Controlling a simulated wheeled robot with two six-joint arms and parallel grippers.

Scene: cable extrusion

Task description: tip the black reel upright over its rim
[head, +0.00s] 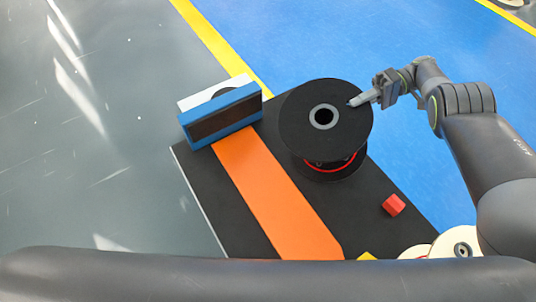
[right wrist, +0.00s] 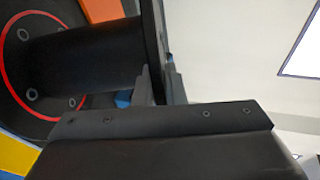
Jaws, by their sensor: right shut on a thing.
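The black reel (head: 303,111) stands on its flange on the black surface, its axis close to vertical, with a grey-ringed hole in the upper flange. A red ring shows on its lower flange. My right gripper (head: 354,102) is at the right edge of the upper flange, shut on that rim. In the right wrist view the fingers (right wrist: 162,85) close on the thin flange edge, and the reel's core (right wrist: 85,58) and red-ringed lower flange show at left. My left gripper is not in view.
The black surface (head: 215,208) has an orange strip (head: 275,195) along it. A blue and white box (head: 222,113) stands left of the reel. A red block (head: 393,205) lies at right. Cream spools (head: 445,243) and a yellow piece (head: 367,256) are near the front edge.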

